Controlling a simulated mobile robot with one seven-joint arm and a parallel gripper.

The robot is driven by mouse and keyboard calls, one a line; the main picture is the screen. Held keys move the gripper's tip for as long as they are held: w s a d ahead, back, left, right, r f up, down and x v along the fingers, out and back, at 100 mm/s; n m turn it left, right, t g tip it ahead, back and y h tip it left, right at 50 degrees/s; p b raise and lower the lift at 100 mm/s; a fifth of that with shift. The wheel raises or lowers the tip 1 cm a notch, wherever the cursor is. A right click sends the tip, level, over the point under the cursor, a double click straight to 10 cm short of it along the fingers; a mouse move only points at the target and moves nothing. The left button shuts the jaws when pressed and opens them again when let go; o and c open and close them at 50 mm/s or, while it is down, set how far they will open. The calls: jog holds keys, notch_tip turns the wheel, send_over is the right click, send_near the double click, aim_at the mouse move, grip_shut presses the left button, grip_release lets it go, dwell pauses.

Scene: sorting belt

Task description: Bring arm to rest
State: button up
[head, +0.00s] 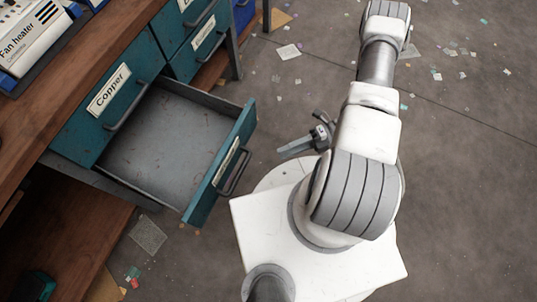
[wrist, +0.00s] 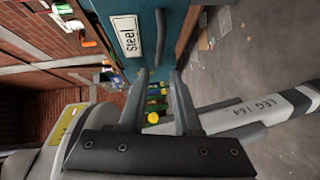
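My arm reaches up and away over my white base in the head view, then folds back down. My gripper (head: 284,151) shows low beside the arm, just right of the open drawer's front and apart from it. In the wrist view its two dark fingers (wrist: 160,88) stand apart with nothing held between them. The gripper is open and empty. Part of the wrist is hidden behind my arm in the head view.
A teal drawer (head: 160,150) stands pulled out of the bench on the left and looks empty. The littered floor (head: 470,190) at right is open.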

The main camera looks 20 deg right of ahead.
jog(key=shift+w+d+r, duration=0.1)
jog(key=shift+d+r, duration=0.05)
jog(key=shift+d, duration=0.9)
